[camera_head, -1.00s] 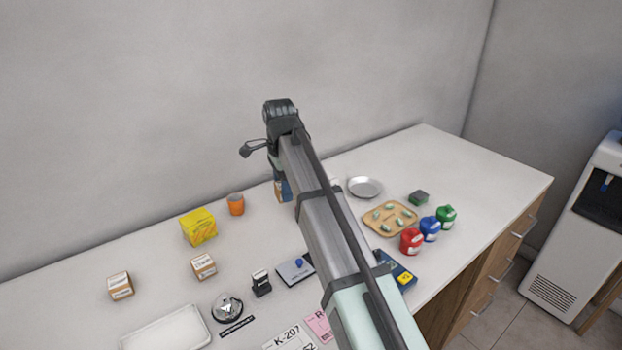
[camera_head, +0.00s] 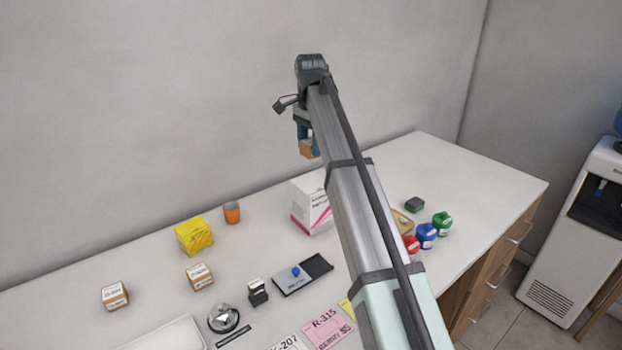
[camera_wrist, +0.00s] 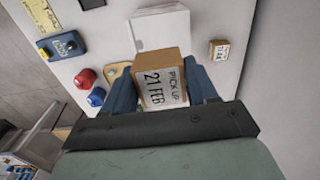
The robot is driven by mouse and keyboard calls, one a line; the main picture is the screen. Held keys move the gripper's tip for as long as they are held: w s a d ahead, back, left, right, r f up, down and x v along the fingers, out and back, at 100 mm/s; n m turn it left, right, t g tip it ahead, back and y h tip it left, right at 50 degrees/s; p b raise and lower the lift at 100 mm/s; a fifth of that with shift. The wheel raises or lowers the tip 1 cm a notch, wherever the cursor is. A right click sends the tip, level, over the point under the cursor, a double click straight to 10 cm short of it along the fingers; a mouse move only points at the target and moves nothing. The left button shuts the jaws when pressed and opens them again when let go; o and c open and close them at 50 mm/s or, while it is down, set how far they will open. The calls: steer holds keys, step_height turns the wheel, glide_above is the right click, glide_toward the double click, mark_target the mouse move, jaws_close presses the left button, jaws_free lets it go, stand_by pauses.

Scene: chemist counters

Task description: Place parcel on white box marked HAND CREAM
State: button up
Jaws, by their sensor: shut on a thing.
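My gripper (camera_head: 308,143) is shut on a small brown parcel (camera_head: 308,150) and holds it up in the air, well above the counter. In the wrist view the parcel (camera_wrist: 163,72) sits between both blue fingers, with a white label reading PICK UP 21 FEB. A white box (camera_head: 312,208) with pink stripes stands on the counter below my gripper; its print is too small to read for certain. The white box (camera_wrist: 160,29) also shows in the wrist view, just beyond the parcel and partly covered by it.
Two more small parcels (camera_head: 200,276) (camera_head: 115,296), a yellow box (camera_head: 195,237) and an orange cup (camera_head: 232,212) stand left of the white box. A black-grey tray (camera_head: 303,274) lies in front. Red, blue and green jars (camera_head: 427,236) stand to the right.

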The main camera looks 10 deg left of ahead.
mark_target(310, 184)
steer(key=shift+f, duration=4.6)
steer(key=shift+f, duration=0.15)
steer(key=o, duration=1.1)
step_height(310, 184, up, 12)
steer(key=shift+r, duration=0.2)
steer(key=shift+o, duration=0.2)
